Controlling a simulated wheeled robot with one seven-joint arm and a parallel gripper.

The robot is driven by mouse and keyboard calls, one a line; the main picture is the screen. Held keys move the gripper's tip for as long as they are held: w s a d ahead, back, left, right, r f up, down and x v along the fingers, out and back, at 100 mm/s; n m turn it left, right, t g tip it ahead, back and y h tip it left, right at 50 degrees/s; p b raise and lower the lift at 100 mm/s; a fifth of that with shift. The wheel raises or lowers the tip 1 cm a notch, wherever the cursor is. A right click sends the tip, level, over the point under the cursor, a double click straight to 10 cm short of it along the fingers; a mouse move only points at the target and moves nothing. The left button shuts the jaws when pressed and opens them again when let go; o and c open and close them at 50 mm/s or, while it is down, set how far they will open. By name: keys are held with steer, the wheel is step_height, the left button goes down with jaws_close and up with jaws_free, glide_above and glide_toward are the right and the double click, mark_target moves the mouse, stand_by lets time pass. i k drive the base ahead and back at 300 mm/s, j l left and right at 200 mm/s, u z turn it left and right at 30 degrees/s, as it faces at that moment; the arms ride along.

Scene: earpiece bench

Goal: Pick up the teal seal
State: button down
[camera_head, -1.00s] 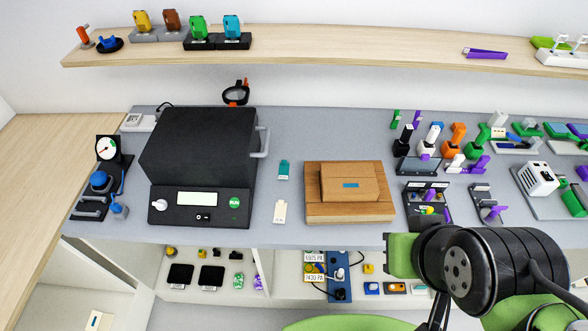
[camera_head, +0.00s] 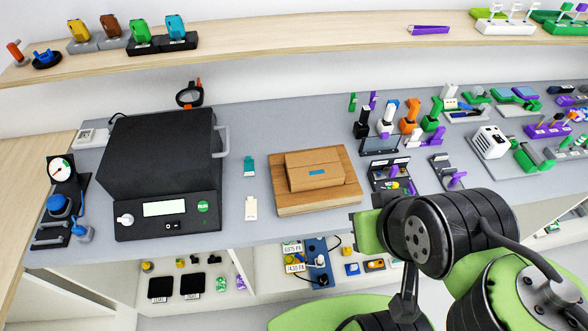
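Two teal things show, and I cannot tell for certain which is the teal seal. A small upright-looking teal piece (camera_head: 249,166) lies on the grey bench, between the black machine and the wooden board, just behind a cream piece (camera_head: 251,207) of similar shape. A larger teal piece (camera_head: 175,27) stands on a black base on the upper shelf, at the right end of a row with yellow, brown and green ones. My arm is at the lower right, in front of the bench. My gripper is not visible in the frame.
A black machine (camera_head: 160,158) with a side handle stands left of the bench's small teal piece. A wooden board (camera_head: 345,202) bearing a brown box (camera_head: 315,171) lies to its right. Many coloured fixtures crowd the bench's right side. Bare grey bench (camera_head: 264,140) lies behind the small teal piece.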

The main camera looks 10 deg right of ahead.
mark_target(249, 164)
steer(key=j+u, duration=0.1)
steer(key=u, duration=0.35)
steer(key=i+u, duration=0.1)
steer(key=u, duration=0.3)
steer(key=i+j+u, duration=0.1)
steer(key=u, duration=0.35)
steer(key=i+u, duration=0.1)
steer(key=u, duration=0.3)
